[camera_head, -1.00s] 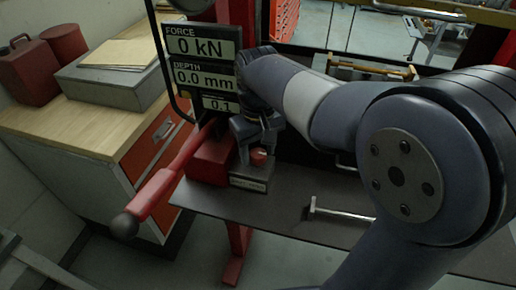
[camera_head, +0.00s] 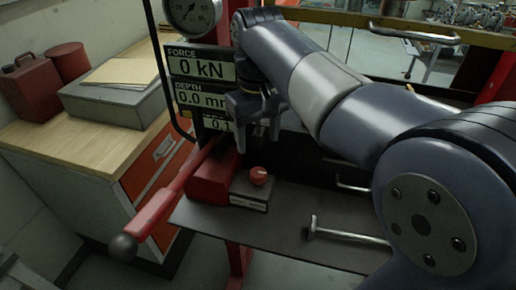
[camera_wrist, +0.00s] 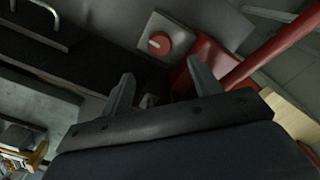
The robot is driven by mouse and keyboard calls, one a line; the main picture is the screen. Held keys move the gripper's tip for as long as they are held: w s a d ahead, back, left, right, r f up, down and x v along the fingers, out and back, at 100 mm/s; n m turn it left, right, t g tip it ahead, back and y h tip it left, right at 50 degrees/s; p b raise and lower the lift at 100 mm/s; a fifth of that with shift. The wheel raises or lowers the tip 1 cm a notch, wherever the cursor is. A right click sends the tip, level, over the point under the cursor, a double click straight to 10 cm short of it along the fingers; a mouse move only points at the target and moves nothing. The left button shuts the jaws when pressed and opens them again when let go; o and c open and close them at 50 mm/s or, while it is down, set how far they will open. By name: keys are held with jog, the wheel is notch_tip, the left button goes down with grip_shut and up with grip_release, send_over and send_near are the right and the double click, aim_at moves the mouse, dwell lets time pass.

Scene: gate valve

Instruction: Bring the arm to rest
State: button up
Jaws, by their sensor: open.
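My gripper (camera_head: 258,132) is open and empty, pointing down in front of the press display. It is above a red round knob (camera_head: 259,175) on a small grey box and apart from it. In the wrist view my gripper (camera_wrist: 156,92) shows two spread fingers with nothing between them. The red knob (camera_wrist: 159,42) lies beyond the fingertips there. My arm stretches from the right side of the head view to the gripper.
A red lever (camera_head: 170,200) with a dark ball end sticks out at the left. The display (camera_head: 200,80) reads 0 kN. A metal T-shaped tool (camera_head: 345,235) lies on the grey shelf (camera_head: 270,232). A wooden-topped cabinet (camera_head: 90,150) carries a grey box and red cans.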

aim_at(258, 172)
jog(key=shift+r, duration=0.3)
notch_tip(258, 172, down, 10)
jog(key=shift+f, duration=0.55)
jog(key=shift+r+m+b, duration=0.1)
jog(key=shift+m+b, duration=0.3)
jog(key=shift+m, duration=0.3)
